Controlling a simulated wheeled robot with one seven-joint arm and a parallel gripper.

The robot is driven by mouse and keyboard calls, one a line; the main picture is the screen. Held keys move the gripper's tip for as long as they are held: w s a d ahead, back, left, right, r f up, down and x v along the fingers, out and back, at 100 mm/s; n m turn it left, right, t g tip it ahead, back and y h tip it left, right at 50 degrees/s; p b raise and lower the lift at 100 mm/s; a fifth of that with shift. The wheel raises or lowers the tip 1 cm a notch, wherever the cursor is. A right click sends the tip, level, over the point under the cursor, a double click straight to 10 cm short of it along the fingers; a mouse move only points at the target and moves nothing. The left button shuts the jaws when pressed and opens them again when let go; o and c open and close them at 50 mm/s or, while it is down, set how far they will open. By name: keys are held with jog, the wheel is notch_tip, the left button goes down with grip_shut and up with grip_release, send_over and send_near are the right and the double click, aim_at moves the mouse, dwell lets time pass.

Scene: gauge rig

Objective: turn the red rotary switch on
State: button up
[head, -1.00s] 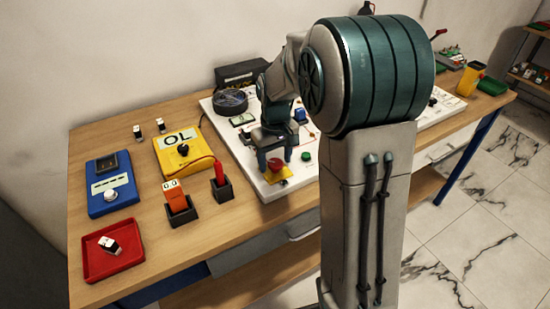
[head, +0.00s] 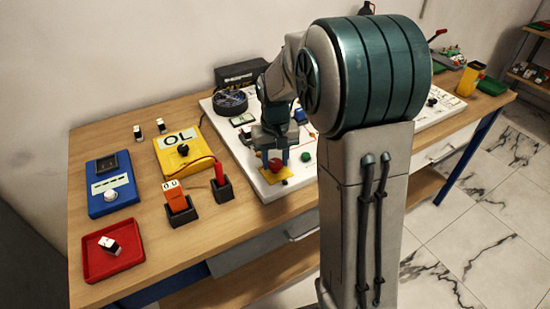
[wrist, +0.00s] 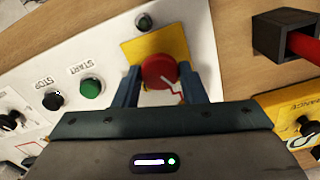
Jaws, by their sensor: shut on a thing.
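The red rotary switch (wrist: 158,70) is a round red knob on a yellow plate (wrist: 176,46), at the front left corner of the white panel. In the head view the red knob (head: 275,165) shows below my gripper. My gripper (wrist: 166,82) points down at the knob, with one blue finger on each side of it. The fingers are shut on the knob. A pale line and a red zigzag mark show beside the knob in the wrist view. The switch's pointer position cannot be made out.
A green START button (wrist: 92,88) and a black STOP button (wrist: 53,101) sit on the white panel (head: 248,172) beside the switch. A black holder with a red probe (head: 221,182) stands close to its left. A yellow meter (head: 178,150) lies farther left.

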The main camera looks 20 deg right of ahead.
aim_at(275, 163)
jog(key=m, duration=0.3)
jog(key=shift+m, duration=0.4)
jog(key=m, duration=0.3)
jog(key=shift+m+p, duration=0.3)
jog(key=shift+p, duration=0.05)
jog(key=m, duration=0.3)
jog(key=shift+m+p, duration=0.3)
jog(key=shift+p, duration=0.1)
jog(key=shift+m+p, duration=0.45)
jog(key=shift+m, duration=1.45)
jog(key=o, duration=1)
jog(key=shift+r, duration=0.1)
notch_tip(275, 163, up, 14)
jog(key=shift+f, duration=0.15)
